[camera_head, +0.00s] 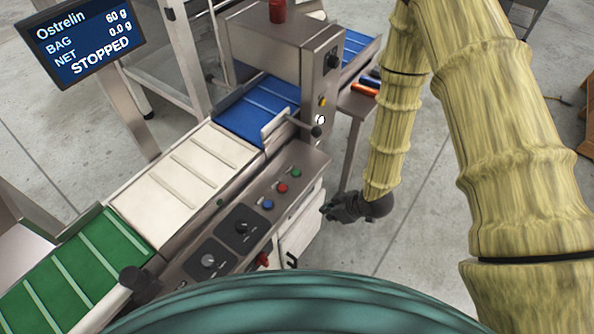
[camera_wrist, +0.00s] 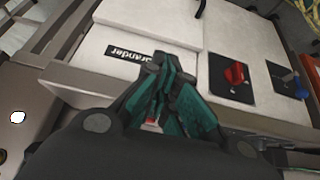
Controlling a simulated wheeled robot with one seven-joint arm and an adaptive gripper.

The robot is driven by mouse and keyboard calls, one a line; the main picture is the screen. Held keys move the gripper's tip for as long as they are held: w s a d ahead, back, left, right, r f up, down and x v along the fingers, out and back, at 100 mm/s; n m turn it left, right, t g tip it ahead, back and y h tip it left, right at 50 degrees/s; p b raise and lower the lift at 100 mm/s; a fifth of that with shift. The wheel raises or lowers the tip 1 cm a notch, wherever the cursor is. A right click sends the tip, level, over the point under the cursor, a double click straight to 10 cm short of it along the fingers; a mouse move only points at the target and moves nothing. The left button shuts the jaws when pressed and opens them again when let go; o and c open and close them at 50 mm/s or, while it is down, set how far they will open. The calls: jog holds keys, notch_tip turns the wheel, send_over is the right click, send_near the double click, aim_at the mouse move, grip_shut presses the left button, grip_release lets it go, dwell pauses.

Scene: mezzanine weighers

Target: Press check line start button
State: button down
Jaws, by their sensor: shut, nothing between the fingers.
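The check line's sloped grey control panel (camera_head: 238,237) carries a green button (camera_head: 297,173), a red button (camera_head: 282,188) and a blue button (camera_head: 267,204) in a row. Labels beside the buttons are too small to read. My gripper (camera_head: 325,210) is to the right of the panel, apart from the buttons. In the wrist view my gripper (camera_wrist: 172,70) has its dark and teal fingers together and empty, in front of a white cabinet. The row of buttons cannot be made out in the wrist view.
A screen (camera_head: 82,38) reads "STOPPED". White (camera_head: 180,180), green (camera_head: 70,275) and blue (camera_head: 260,112) belts run beside the panel. A black lever knob (camera_head: 316,131) sticks out above the buttons. The wrist view shows a red switch (camera_wrist: 234,74) on the cabinet front.

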jog(key=w+a+r+n+y, duration=0.2)
jog(key=w+a+r+n, duration=0.25)
jog(key=w+r, duration=0.2)
notch_tip(320, 180, up, 7)
jog(key=n+y+p, duration=0.1)
jog(key=n+y, duration=0.1)
jog(key=n, duration=0.5)
send_over(295, 174)
jog(key=shift+s+r, duration=0.15)
jog(key=shift+r, duration=0.05)
jog(key=shift+f, duration=0.1)
jog(key=shift+f+b, duration=2.95)
jog(key=shift+f, duration=1.4)
jog(key=shift+f, duration=0.1)
jog(key=shift+f, duration=0.3)
